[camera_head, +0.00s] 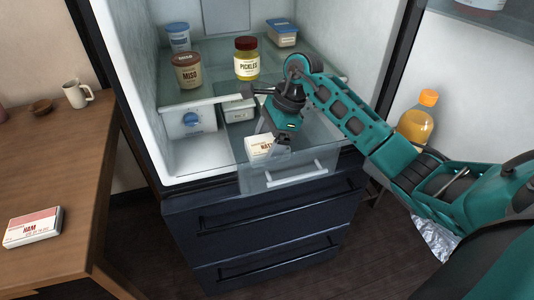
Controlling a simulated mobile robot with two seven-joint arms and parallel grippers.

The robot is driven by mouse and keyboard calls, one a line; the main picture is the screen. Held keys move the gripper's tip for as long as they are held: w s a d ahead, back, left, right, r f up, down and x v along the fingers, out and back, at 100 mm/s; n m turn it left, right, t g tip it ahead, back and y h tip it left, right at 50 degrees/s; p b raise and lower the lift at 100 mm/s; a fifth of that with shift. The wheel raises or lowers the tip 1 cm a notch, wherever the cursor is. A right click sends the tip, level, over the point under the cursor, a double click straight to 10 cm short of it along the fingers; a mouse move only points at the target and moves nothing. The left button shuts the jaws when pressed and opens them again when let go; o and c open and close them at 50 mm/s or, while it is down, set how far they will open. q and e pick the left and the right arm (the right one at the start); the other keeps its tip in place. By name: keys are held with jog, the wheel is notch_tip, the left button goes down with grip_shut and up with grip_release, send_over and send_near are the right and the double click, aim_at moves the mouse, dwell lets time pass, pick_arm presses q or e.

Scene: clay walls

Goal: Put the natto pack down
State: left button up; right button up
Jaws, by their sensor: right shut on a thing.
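The natto pack (260,147) is a small white box with dark lettering, partly hidden behind the fingers. My right gripper (280,142) reaches in from the right and is shut on it. The pack is at the front of a pulled-out clear drawer (287,178) in the open fridge. I cannot tell whether the pack touches the drawer floor. My left gripper is not in view.
A pale container (238,115) lies deeper in the drawer. Above, the glass shelf holds a miso tub (187,72), a pickle jar (246,60) and other tubs. An orange bottle (418,118) stands at the right. A wooden table (60,150) at left carries a ham pack (33,228) and a mug (77,94).

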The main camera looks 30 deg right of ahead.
notch_tip(320, 180, down, 3)
jog(key=shift+r, duration=0.1)
jog(key=shift+f, duration=0.25)
jog(key=o, duration=0.9)
jog(key=shift+o, duration=0.2)
jog(key=shift+r, duration=0.1)
